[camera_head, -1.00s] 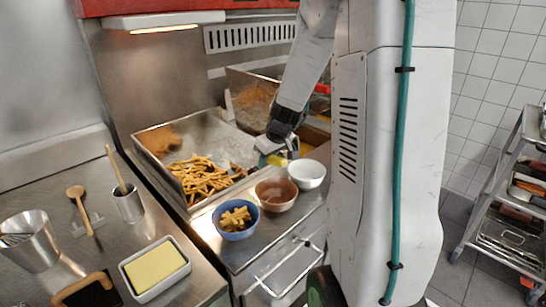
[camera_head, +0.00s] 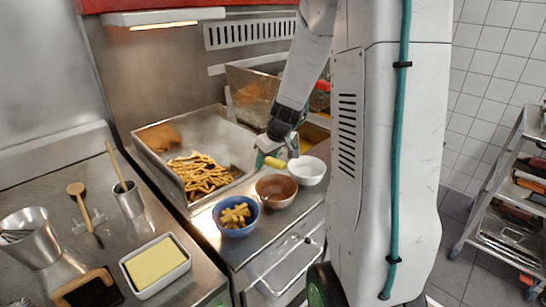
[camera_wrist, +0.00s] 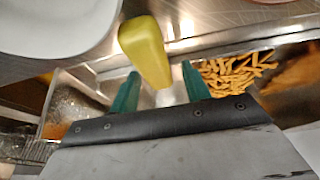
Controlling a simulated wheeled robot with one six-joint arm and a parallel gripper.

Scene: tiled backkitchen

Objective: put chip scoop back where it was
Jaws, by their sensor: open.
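The chip scoop's yellow handle (camera_head: 273,162) shows in the head view beside the bowls, at the right edge of the chip tray. In the wrist view the yellow handle (camera_wrist: 144,48) stands out toward the camera, with its lower end near the gap between the green fingertips. My gripper (camera_wrist: 160,90) is open, one finger on each side of that gap. In the head view my gripper (camera_head: 290,150) is just above and right of the handle, partly hidden by my arm. The scoop's metal part cannot be made out clearly.
A metal tray (camera_head: 228,135) holds a pile of chips (camera_head: 200,174). A white bowl (camera_head: 308,170), a brown bowl (camera_head: 276,190) and a blue bowl of chips (camera_head: 250,222) stand in a row on the counter's front edge. The fryer (camera_head: 250,72) is behind.

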